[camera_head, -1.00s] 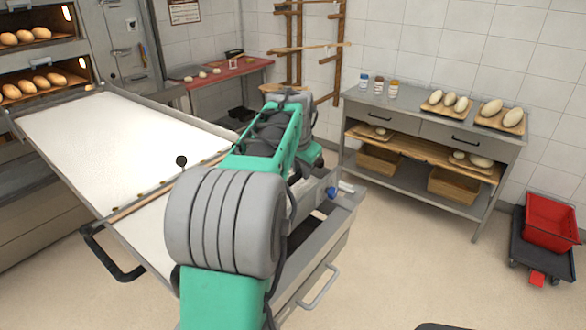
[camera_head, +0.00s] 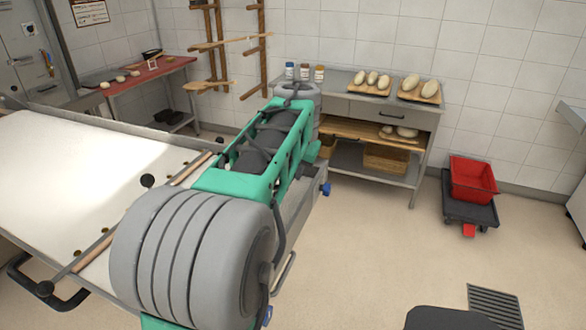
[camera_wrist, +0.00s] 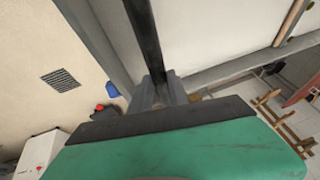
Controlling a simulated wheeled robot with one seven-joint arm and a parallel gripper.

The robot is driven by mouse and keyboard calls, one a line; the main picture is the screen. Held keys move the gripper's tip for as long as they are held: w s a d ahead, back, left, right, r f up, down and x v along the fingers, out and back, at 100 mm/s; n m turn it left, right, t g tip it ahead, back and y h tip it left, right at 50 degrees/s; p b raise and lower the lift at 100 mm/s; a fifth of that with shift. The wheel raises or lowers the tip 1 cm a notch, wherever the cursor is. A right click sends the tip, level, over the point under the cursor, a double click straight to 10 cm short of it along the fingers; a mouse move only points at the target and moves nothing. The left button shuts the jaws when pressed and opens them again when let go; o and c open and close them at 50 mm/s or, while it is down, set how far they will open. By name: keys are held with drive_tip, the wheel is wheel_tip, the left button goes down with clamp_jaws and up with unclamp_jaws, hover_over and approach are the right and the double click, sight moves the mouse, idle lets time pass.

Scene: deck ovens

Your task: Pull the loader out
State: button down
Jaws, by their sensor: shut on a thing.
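The loader (camera_head: 60,165) has a white belt in a grey frame and lies at the left in the head view. A wooden bar (camera_head: 90,256) crosses its near part, and a black handle (camera_head: 45,292) sticks out at its near left corner. In the wrist view, my gripper (camera_wrist: 157,92) is shut on a dark bar (camera_wrist: 144,35), which appears to be a loader handle. The white belt (camera_wrist: 215,30) shows beside this bar. In the head view my arm covers the loader's right part and hides my gripper.
A grey bench (camera_head: 345,88) with loaves on boards stands against the back wall. A red crate (camera_head: 472,178) sits on a dark dolly at the right. A red table (camera_head: 150,72) and wooden racks (camera_head: 262,45) stand at the back left. The floor at front right is mostly clear.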

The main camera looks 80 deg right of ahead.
drive_tip(key=shift+s, duration=0.15)
drive_tip(key=c, duration=1.4)
unclamp_jaws()
drive_tip(key=shift+s, duration=0.2)
drive_tip(key=shift+c, duration=0.2)
drive_tip(key=shift+o, duration=0.9)
drive_tip(key=shift+w, duration=0.1)
drive_tip(key=w+v, duration=0.1)
drive_tip(key=v, duration=0.6)
drive_tip(key=shift+s+a+r, duration=0.25)
drive_tip(key=shift+s+r, duration=0.15)
drive_tip(key=shift+s, duration=0.15)
